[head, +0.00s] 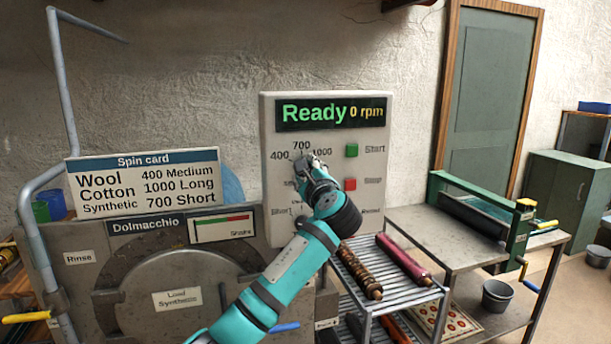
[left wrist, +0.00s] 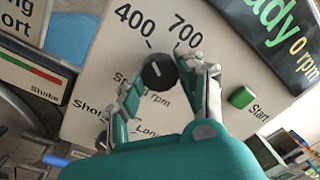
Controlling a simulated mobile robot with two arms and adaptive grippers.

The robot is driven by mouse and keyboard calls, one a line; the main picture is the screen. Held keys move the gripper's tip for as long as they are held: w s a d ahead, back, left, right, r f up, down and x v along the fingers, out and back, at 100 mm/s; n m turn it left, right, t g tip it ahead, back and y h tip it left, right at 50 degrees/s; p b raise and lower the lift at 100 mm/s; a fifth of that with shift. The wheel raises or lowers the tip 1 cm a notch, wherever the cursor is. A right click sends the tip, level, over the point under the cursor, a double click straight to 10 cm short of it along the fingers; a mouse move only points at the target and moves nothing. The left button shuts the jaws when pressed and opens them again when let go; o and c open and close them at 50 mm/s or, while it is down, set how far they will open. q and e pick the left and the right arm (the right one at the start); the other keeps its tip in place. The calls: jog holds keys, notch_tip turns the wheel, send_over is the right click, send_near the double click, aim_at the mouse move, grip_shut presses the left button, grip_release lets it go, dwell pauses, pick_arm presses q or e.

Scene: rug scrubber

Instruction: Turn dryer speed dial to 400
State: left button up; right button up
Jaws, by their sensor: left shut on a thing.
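The dryer speed dial is a round black knob (left wrist: 158,72) with a short white mark, on the pale control panel (head: 276,127). In the left wrist view the mark points up and left, roughly toward the tick under 400; its exact setting is hard to tell. The labels 400, 700 and 1000 arc above the dial. My left gripper (head: 307,163) is at the dial, with its fingers (left wrist: 168,82) shut on the knob from both sides. In the head view the gripper hides most of the knob. My right gripper is not in view.
The display (head: 330,112) reads "Ready 0 rpm". A green Start button (head: 351,150) and a red Stop button (head: 350,184) are right of the dial. A spin card (head: 143,183) stands left. A rack with rolled rugs (head: 403,259) is below right.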

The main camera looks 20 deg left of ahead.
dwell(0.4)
pick_arm(q)
jog(key=o, duration=1.2)
jog(key=shift+c, duration=0.2)
jog(key=v, duration=1.2)
